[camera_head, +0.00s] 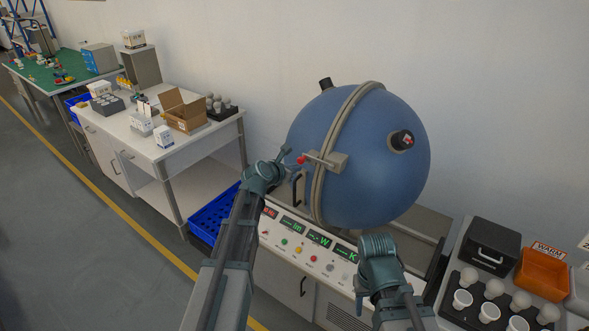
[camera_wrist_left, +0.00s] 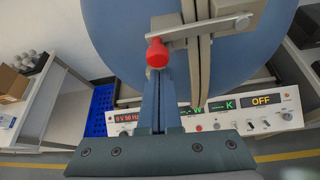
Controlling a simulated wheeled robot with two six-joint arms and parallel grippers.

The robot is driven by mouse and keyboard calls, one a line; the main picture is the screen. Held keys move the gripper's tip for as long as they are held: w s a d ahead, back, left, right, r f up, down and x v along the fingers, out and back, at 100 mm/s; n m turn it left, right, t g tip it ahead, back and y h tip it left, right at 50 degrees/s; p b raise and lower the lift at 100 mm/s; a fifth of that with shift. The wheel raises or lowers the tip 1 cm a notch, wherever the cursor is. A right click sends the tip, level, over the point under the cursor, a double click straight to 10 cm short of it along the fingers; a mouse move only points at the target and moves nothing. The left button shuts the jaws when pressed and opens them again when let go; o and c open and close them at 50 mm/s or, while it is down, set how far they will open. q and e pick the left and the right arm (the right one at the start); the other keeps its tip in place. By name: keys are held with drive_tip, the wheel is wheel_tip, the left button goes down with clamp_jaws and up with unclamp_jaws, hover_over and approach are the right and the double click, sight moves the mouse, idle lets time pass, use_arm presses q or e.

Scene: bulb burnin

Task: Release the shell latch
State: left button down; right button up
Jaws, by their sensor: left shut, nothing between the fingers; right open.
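The shell is a large blue sphere (camera_head: 377,150) with a grey band (camera_head: 332,150) around its seam. The shell latch (camera_head: 326,161) is a grey lever with a red knob on the band; its red knob also shows in the left wrist view (camera_wrist_left: 157,53). My left gripper (camera_head: 286,161) is shut and empty, close to the left of the red knob. In the left wrist view its fingers (camera_wrist_left: 162,85) point up at the knob; I cannot tell whether they touch it. My right gripper (camera_head: 377,246) is low in front of the sphere, away from the latch; its fingertips are hard to make out.
A control panel (camera_head: 314,246) with lit displays and buttons lies below the sphere. A dark handle (camera_head: 297,188) stands by the band. At right are an orange bin (camera_head: 541,272) and several bulbs in a dark tray. A white bench (camera_head: 150,150) with boxes stands at left.

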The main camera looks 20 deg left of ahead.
use_arm(q)
drive_tip(key=shift+r, duration=0.1)
use_arm(e)
drive_tip(key=shift+r, duration=0.1)
use_arm(q)
drive_tip(key=shift+r+m+p, duration=0.25)
drive_tip(key=shift+m+p, duration=0.05)
use_arm(e)
drive_tip(key=shift+r, duration=0.2)
